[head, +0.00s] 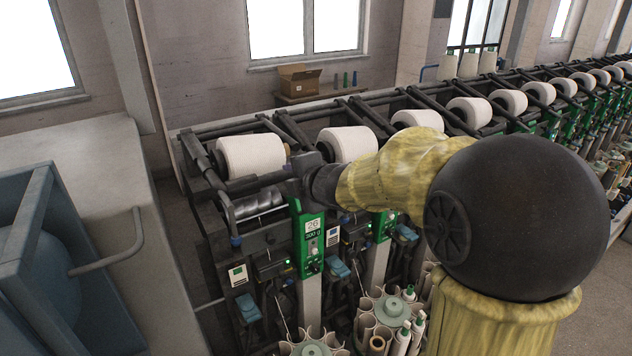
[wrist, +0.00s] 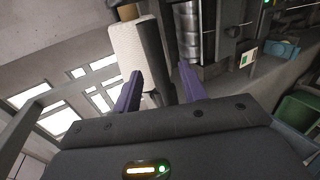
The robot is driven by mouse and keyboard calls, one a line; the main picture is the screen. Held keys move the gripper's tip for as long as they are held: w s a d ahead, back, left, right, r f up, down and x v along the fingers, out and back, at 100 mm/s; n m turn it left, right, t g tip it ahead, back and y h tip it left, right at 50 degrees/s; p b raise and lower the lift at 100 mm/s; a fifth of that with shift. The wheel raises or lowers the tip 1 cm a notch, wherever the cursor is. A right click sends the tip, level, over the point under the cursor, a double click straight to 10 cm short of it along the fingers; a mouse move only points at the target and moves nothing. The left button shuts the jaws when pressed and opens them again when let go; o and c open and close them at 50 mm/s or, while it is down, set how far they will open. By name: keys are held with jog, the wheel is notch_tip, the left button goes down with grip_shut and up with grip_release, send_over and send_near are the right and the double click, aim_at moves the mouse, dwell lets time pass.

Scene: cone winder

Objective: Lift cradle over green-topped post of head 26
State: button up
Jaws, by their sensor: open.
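Head 26 shows in the head view by its green panel (head: 311,238) with the number 26. Its green-topped post (head: 295,207) stands at the panel's upper left. The dark cradle (head: 213,178) carries a white cone (head: 250,155) above the grooved drum (head: 258,203). My gripper (head: 301,168) is at the cradle's right end, above the post, with its fingers mostly hidden. In the wrist view my gripper (wrist: 160,70) is open, its two purple fingers apart. The white cone (wrist: 128,48) lies just beyond the left finger. Whether a finger touches the cradle is unclear.
More heads with white cones (head: 348,144) run back to the right. Peg carousels (head: 386,308) with tubes stand below, in front. A grey-blue machine (head: 40,262) with a bent rail (head: 118,255) is at left. A cardboard box (head: 299,79) sits behind on a bench.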

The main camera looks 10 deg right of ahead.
jog(key=p+v, duration=0.1)
jog(key=v, duration=0.9)
jog(key=shift+p, duration=0.35)
dwell(0.4)
jog(key=s+d+f+m+g+h+b, duration=0.2)
jog(key=d+f+m, duration=0.1)
jog(key=f+m, duration=0.4)
jog(key=s+d+f+m+g+h+b, duration=0.1)
jog(key=s+d+f+m+h+b, duration=0.15)
jog(key=f+m, duration=0.45)
jog(key=s+f+m+g+b, duration=0.2)
jog(key=s+f+m+g, duration=0.1)
jog(key=f, duration=0.5)
jog(key=s+a+f+m+g+b, duration=0.1)
jog(key=s+f+m+g+b, duration=0.1)
jog(key=s+f+m, duration=0.3)
jog(key=s+f+g, duration=0.1)
jog(key=s+f, duration=0.2)
jog(key=shift+s+a+g, duration=0.2)
jog(key=shift+a+g, duration=0.05)
jog(key=shift+g, duration=0.15)
